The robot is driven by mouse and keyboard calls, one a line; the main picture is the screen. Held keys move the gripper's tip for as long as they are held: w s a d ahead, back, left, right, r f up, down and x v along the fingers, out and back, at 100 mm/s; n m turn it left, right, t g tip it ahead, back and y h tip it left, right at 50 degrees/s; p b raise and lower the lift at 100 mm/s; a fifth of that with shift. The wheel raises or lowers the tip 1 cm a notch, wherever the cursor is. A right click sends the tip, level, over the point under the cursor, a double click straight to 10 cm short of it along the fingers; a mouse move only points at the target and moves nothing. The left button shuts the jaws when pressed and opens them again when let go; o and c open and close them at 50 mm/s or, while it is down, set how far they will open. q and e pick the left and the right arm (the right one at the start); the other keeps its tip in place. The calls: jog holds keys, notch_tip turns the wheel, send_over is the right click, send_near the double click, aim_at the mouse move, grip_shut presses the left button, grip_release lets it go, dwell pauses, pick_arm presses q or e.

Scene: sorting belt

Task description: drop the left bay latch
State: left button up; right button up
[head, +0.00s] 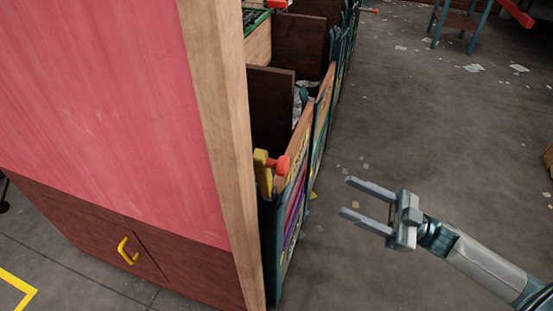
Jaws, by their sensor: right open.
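A latch (264,172) with a yellow part and a red knob (281,165) sits at the near top corner of the bay panel, just right of the wooden post. I cannot tell whether this is the left bay latch. My right gripper (347,197) is open and empty. Its two fingers point left toward the latch, with a clear gap between them and the colourful panel. The lower part of the latch is partly hidden by the panel edge. My left gripper is not in view.
A red panel with a wooden post (225,110) fills the left side, above a brown cabinet door with a yellow handle (128,251). Bays with brown dividers (299,45) run back behind it. The grey floor (400,120) to the right is open, with scattered paper scraps.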

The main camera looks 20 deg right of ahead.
jog(key=p, duration=0.5)
send_near(284, 167)
jog(key=w+f+x, duration=0.1)
jog(key=w+x, duration=0.1)
jog(key=x, duration=0.7)
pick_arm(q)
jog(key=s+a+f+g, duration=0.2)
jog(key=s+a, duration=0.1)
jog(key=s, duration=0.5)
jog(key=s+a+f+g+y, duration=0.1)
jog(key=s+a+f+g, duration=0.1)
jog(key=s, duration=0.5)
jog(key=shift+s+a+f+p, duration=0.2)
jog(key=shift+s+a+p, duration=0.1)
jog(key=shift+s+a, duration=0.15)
pick_arm(e)
jog(key=shift+a+f, duration=0.1)
jog(key=shift+a, duration=0.15)
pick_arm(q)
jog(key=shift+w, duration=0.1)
pick_arm(e)
grip_shut()
